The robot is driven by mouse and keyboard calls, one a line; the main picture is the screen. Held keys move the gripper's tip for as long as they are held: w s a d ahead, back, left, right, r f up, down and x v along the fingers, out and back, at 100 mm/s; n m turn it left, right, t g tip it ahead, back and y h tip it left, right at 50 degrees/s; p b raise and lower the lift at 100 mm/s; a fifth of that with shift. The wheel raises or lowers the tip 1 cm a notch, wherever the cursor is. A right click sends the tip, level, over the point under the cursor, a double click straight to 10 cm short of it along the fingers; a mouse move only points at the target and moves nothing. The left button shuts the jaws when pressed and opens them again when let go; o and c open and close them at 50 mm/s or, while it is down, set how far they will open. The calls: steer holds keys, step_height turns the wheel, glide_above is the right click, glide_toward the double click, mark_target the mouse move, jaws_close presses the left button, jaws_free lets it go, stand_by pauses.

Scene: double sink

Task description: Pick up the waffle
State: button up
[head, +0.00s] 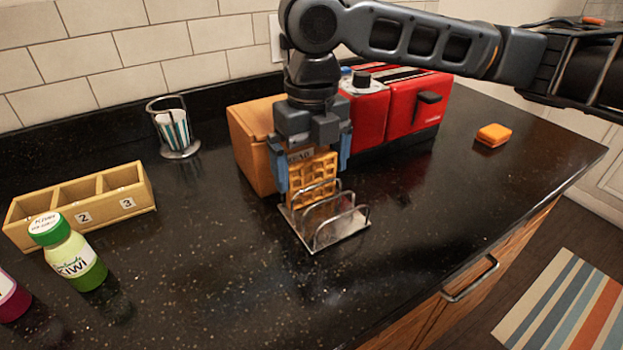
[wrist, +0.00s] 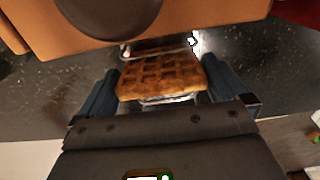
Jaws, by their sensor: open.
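The waffle (head: 312,172) is golden brown and square. It stands upright in a wire rack (head: 335,238) on the black counter. My gripper (head: 316,172) points down over it, with one blue finger on each side of the waffle. In the wrist view, the waffle (wrist: 162,78) lies between the two open fingers (wrist: 160,90), and a small gap shows at the left finger. Whether the right finger touches the waffle I cannot tell. The rack's wires partly cover the waffle in the head view.
A wooden bread box (head: 250,145) stands close behind my gripper, with a red toaster (head: 400,112) to its right. An orange block (head: 493,134) lies far right. A numbered wooden organizer (head: 85,204) and a kiwi bottle (head: 72,258) are left. The front counter is clear.

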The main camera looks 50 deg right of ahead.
steer(key=shift+c, duration=0.3)
steer(key=c, duration=0.4)
